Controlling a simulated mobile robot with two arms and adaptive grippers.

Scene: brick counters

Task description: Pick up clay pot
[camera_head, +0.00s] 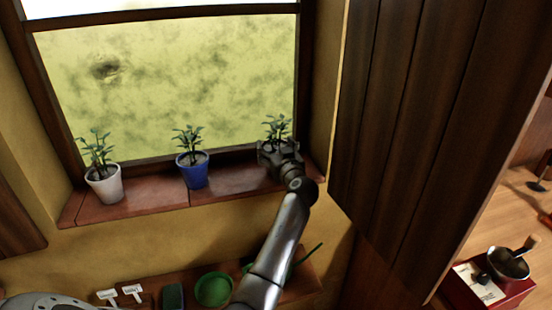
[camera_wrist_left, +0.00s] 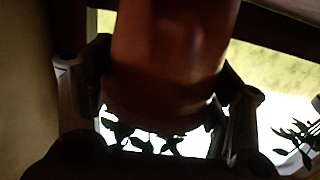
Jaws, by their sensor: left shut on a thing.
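A reddish-brown clay pot (camera_wrist_left: 165,60) fills the middle of the left wrist view, with dark leaves showing at its rim. My left gripper (camera_head: 279,150) is shut on it, one finger on each side of the pot. In the head view the gripper is at the right end of the brick window sill. The pot's green plant (camera_head: 277,127) rises above the gripper, and the gripper hides most of the pot. I cannot tell whether the pot touches the sill. My right gripper is not in view.
A blue pot (camera_head: 194,175) and a white pot (camera_head: 106,188), both with plants, stand on the brick sill (camera_head: 150,203) to the left. A dark wooden panel (camera_head: 405,110) is close on the right. A lower shelf holds a green bowl (camera_head: 213,289) and white labels (camera_head: 131,291).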

